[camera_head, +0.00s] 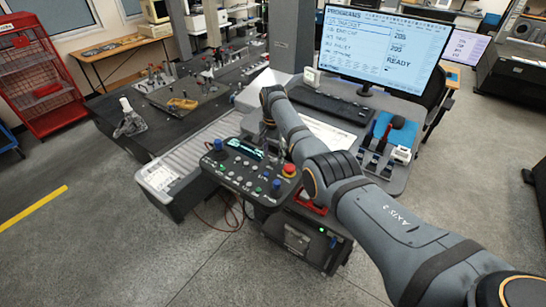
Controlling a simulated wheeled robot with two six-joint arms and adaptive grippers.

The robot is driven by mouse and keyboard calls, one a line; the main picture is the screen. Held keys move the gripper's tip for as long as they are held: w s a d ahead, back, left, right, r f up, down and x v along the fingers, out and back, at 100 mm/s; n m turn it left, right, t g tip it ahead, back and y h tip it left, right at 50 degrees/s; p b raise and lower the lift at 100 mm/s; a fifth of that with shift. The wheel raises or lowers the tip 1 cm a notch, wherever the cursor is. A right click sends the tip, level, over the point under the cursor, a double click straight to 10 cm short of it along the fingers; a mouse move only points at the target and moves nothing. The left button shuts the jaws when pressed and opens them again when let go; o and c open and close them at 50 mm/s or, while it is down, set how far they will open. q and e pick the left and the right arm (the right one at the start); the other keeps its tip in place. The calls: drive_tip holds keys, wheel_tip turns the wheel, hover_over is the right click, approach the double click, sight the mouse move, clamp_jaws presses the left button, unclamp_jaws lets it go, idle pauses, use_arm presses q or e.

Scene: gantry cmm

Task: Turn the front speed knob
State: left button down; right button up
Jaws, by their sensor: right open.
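The dark control box (246,178) stands at the front centre, with a small lit display (238,149), several small buttons and a red mushroom button (289,170) at its right. One blue knob (218,145) is at its far left corner. Another blue knob (276,186) is near its front right edge. Their labels are too small to read, so I cannot tell which is the front speed knob. My right gripper (273,150) is open above the far right part of the box, mostly hidden by my forearm, and appears empty. My left gripper is not in view.
A monitor (384,47) and keyboard (330,104) stand behind my right arm. A dark measuring table (205,95) with fixtures lies at the back left. A red wire cage (45,75) stands far left. The front-left floor is clear.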

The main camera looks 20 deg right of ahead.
sight(273, 160)
wheel_tip(273, 160, up, 10)
idle(0.6)
